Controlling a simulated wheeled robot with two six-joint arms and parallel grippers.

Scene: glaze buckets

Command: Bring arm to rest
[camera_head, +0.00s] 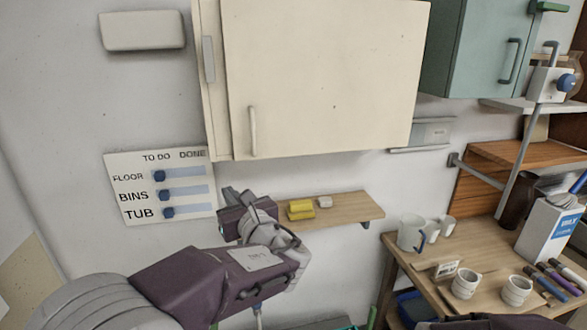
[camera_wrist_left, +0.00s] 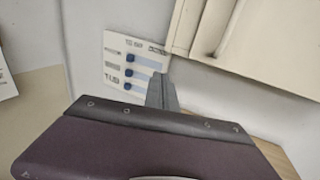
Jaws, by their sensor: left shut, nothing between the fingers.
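My left gripper (camera_head: 232,194) is raised in front of the wall, between the chore board and the small wooden shelf in the head view. Its fingers are together and hold nothing. In the left wrist view its closed fingers (camera_wrist_left: 162,92) point toward the lower right part of the chore board (camera_wrist_left: 134,68). The board also shows in the head view (camera_head: 184,204), with all three blue sliders at the left of their tracks, under "TO DO". My right gripper is not seen; only a dark piece of arm shows at the bottom right edge of the head view.
A cream cabinet (camera_head: 320,80) hangs above the gripper. The wooden shelf (camera_head: 350,207) beside it bears a yellow block (camera_head: 300,209). A green cabinet (camera_head: 470,50) hangs at the upper right.

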